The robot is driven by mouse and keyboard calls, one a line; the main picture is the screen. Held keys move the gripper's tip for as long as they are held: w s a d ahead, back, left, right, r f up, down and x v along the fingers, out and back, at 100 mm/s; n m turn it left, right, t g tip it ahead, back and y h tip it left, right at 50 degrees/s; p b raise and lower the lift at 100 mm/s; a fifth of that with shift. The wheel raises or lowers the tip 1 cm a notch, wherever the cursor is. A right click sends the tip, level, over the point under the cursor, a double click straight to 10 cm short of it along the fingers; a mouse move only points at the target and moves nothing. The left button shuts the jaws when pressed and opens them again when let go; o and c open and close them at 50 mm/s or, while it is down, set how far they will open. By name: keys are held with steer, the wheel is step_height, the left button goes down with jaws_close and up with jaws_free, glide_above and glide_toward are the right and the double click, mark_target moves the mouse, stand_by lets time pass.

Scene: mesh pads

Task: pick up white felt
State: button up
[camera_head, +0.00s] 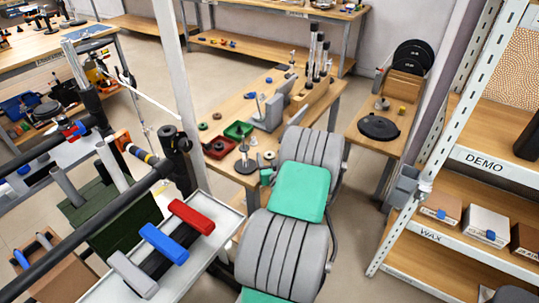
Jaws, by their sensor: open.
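A pale grey-white block (133,274), which looks like the white felt, lies at the lower left in the head view. It is at the near end of a row with a blue block (163,244) and a red block (191,217). The row sits across a dark strip on a light tray-like surface (217,234). My gripper cannot be made out in this view.
A black rail (90,222) and dark green panels (112,225) stand left of the row. A white post (178,80) rises behind it. A wooden table (225,112) with red and green trays stands beyond. Shelves (480,190) are at the right, with open floor before them.

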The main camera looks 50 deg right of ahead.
jaws_close()
stand_by(0.6)
